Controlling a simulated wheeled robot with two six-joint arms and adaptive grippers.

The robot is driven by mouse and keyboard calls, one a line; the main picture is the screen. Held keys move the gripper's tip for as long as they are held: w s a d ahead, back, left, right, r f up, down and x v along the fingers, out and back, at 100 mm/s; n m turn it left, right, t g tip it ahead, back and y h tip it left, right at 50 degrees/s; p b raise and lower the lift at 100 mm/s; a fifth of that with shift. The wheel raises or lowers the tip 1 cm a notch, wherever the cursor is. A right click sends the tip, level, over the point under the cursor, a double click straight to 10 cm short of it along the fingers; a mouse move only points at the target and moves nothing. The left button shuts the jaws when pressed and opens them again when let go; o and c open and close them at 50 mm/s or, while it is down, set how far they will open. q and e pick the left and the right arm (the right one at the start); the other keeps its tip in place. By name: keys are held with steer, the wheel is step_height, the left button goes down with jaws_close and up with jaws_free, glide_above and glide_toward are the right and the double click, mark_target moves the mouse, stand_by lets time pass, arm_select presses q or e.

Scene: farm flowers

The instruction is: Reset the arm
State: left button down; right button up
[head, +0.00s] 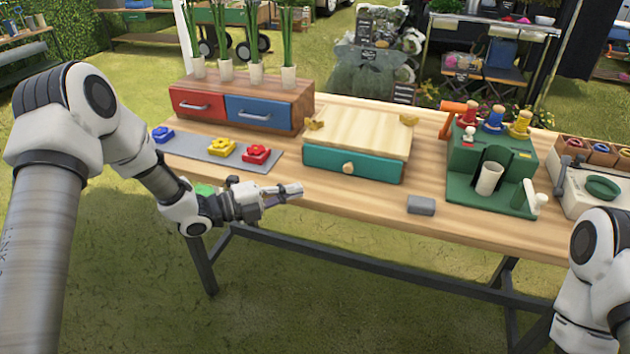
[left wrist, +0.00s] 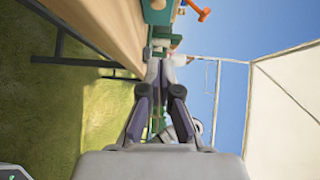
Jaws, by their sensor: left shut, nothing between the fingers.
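My left arm comes in from the left in the head view. Its gripper (head: 290,192) is in front of the wooden table's (head: 350,208) front edge, below the teal drawer box, pointing right. The fingers are together with nothing between them. In the left wrist view the gripper (left wrist: 162,75) is also shut and empty, with the table edge on the left and sky beyond. My right arm shows at the lower right of the head view; its gripper is out of frame.
On the table stand a red and blue drawer box (head: 240,105), a teal drawer box (head: 352,162) with a wooden top, a green machine (head: 468,180) holding a white cup (head: 489,178), and a grey block (head: 421,205). Colored flower-shaped pieces (head: 221,148) sit on a grey mat (head: 196,146).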

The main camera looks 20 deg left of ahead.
arm_select(q)
steer(key=s+d+f+n+g+y+p, duration=0.3)
steer(key=s+f+n+p, duration=0.15)
steer(key=s+f, duration=0.35)
steer(key=s+d+f+n+g+y+p, duration=0.25)
steer(key=s+d+f+n+p, duration=0.2)
steer(key=s+f, duration=0.3)
steer(key=s+a+f+n+g+y, duration=0.2)
steer(key=s+a+n+g+y, duration=0.1)
steer(key=s+n, duration=0.6)
steer(key=s+a+f+n+g+y, duration=0.2)
steer(key=s+a+n, duration=0.4)
steer(key=s+n, duration=0.3)
steer(key=s+g+y, duration=0.1)
steer(key=s+y, duration=0.1)
steer(key=shift+a+f+n+y+p, duration=0.15)
steer(key=shift+a+n+y+p, duration=0.15)
steer(key=shift+a+n+y, duration=0.1)
